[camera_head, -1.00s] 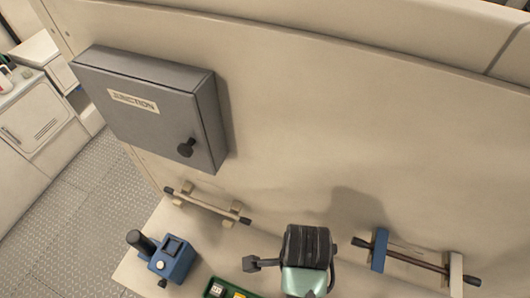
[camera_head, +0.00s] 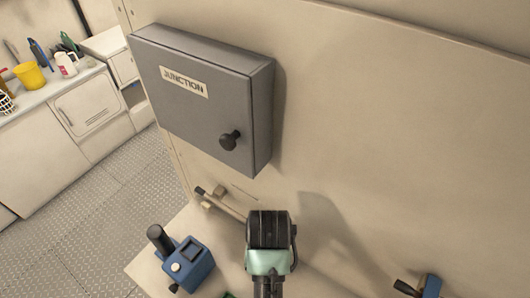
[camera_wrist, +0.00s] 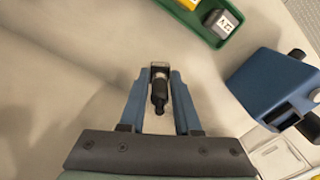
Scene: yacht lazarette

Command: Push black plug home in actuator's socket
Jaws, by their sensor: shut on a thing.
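In the wrist view my gripper (camera_wrist: 160,76) has its blue fingers shut on a small black plug (camera_wrist: 159,92) with a pale metal-looking end. The plug lies between the fingers, with the pale end at their tips. A blue device (camera_wrist: 272,82), apparently the actuator, stands to the right, apart from the plug. In the head view this blue device (camera_head: 188,265) has a thick black cylinder and sits at the lower left. My wrist hangs to its right there, and the fingertips and plug are hidden. I cannot make out the socket clearly.
A green tray (camera_wrist: 226,38) with a 12V-marked block (camera_wrist: 222,24) lies at the top right of the wrist view. A grey junction box (camera_head: 205,100) is on the wall above. A wall-mounted rod (camera_head: 225,205) runs behind my wrist. Bare pale surface (camera_wrist: 60,60) lies left of my fingers.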

